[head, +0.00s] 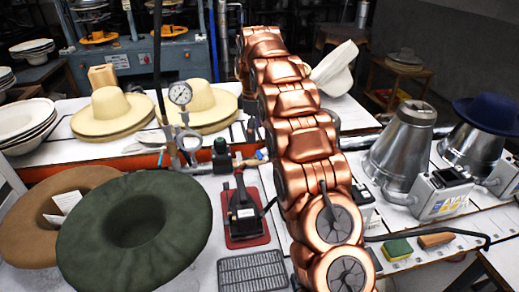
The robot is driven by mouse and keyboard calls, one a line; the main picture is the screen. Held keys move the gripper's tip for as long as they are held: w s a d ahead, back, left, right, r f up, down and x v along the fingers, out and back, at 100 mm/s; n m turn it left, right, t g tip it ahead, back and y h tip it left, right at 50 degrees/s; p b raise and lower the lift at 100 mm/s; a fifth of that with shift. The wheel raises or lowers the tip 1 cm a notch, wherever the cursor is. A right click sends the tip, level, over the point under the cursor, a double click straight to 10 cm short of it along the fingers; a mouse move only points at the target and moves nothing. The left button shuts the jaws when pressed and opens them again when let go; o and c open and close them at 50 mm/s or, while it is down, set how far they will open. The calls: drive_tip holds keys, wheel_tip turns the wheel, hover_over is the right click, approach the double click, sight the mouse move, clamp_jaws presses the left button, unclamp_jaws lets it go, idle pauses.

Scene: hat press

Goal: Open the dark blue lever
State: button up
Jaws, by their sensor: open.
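I cannot make out for sure which thing is the dark blue lever. A dark bent bar (430,235) lies along the front right of the bench and may be it. A small dark valve (221,150) stands on the pipework below the gauge, with a thin handle beside it, partly cut off by my arm. My copper arm rises through the middle of the head view and hides the bench behind it. I cannot make out the fingers of my gripper.
A dark iron-like tool stands on a red mat (258,236) left of my arm. A green felt hat (130,228) and a brown hat (35,222) lie at left. Metal cones (401,150) with a grey control box (440,195) stand at right. A sponge (397,249) lies in front.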

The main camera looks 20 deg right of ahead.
sight(259, 154)
drive_tip(key=w+d+f+n, duration=0.1)
drive_tip(key=w+f, duration=0.1)
drive_tip(key=w+d+f+n+p, duration=0.1)
drive_tip(key=w+d+f+n, duration=0.1)
drive_tip(key=w+f, duration=0.1)
drive_tip(key=w+d+f+n+p, duration=0.1)
drive_tip(key=w+d+f, duration=0.1)
drive_tip(key=w, duration=0.1)
drive_tip(key=shift+w+f+t, duration=0.2)
drive_tip(key=shift+f+t, duration=0.1)
drive_tip(key=shift+f, duration=0.05)
drive_tip(key=shift+f+n+b, duration=0.3)
drive_tip(key=shift+f+b, duration=0.75)
drive_tip(key=shift+f, duration=0.4)
drive_tip(key=shift+f+p, duration=0.85)
drive_tip(key=shift+f, duration=1.55)
drive_tip(key=c, duration=1.7)
